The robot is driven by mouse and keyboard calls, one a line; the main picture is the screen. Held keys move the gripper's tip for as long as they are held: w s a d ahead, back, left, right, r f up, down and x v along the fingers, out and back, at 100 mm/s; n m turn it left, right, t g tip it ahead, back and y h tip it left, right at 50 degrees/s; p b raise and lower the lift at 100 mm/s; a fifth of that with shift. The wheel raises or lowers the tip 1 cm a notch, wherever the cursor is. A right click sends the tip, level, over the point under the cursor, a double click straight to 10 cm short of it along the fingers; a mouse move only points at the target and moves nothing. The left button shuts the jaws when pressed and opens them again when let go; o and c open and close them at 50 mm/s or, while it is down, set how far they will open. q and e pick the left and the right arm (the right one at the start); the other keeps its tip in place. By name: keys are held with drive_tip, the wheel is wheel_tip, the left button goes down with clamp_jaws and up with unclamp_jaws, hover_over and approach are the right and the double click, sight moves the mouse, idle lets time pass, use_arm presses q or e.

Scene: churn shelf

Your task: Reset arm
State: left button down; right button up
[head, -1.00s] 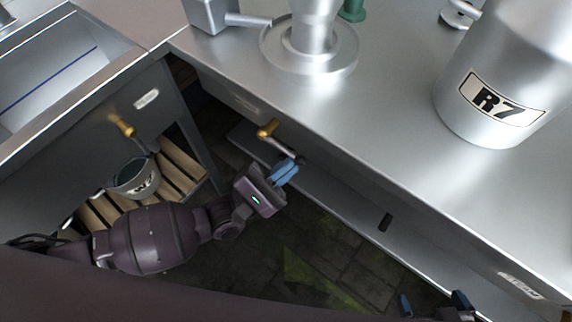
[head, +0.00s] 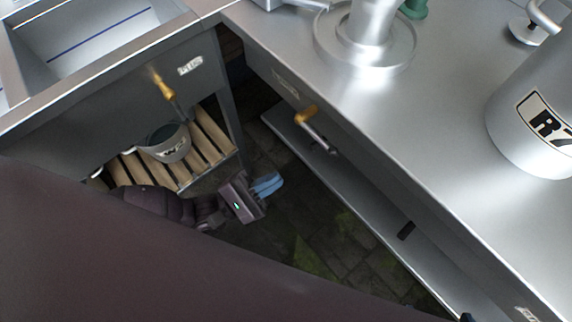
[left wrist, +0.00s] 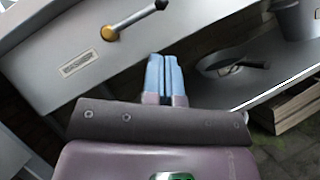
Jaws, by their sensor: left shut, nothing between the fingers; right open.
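My left gripper (head: 268,184) is low over the dark floor, in the gap between the sink cabinet and the steel counter. Its blue fingers are together with nothing between them. They also show closed in the left wrist view (left wrist: 163,76), in front of the counter's lower shelf. They are apart from the brass-ended handle (head: 306,115) on the counter front. Only a small dark tip of my right gripper (head: 467,317) shows at the bottom edge; the rest is out of frame.
The steel counter (head: 440,140) carries a large can marked R7 (head: 530,120) and a round-based metal piece (head: 365,45). A bucket (head: 167,143) stands on a slatted wooden rack (head: 212,130) under the sink (head: 90,40). A lower shelf (head: 370,205) runs along the counter.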

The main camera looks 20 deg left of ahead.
use_arm(q)
drive_tip(key=shift+s+a+f, duration=0.1)
drive_tip(key=shift+s+a, duration=0.05)
idle(0.5)
wheel_tip(320, 180, up, 7)
drive_tip(key=s+a+m+y+p, duration=0.1)
drive_tip(key=s+m+y+p, duration=0.2)
drive_tip(key=m+y+p, duration=0.7)
drive_tip(key=s+a+f+m+g+y+p, duration=0.1)
drive_tip(key=s+a+m+g+y+p, duration=0.2)
drive_tip(key=s+a+m+y, duration=0.5)
drive_tip(key=s+a+p, duration=0.1)
drive_tip(key=s+a, duration=0.2)
drive_tip(key=a, duration=0.3)
drive_tip(key=shift+a+f+m+g, duration=0.2)
drive_tip(key=shift+a+m+g, duration=0.1)
drive_tip(key=shift+m+g, duration=0.1)
use_arm(e)
wheel_tip(320, 180, up, 10)
drive_tip(key=m, duration=0.1)
drive_tip(key=shift+s+d+f+m+t, duration=0.25)
drive_tip(key=shift+s+d+m+t, duration=0.05)
drive_tip(key=shift+s+d+t, duration=0.1)
drive_tip(key=shift+w+r, duration=0.4)
drive_tip(key=shift+w, duration=0.15)
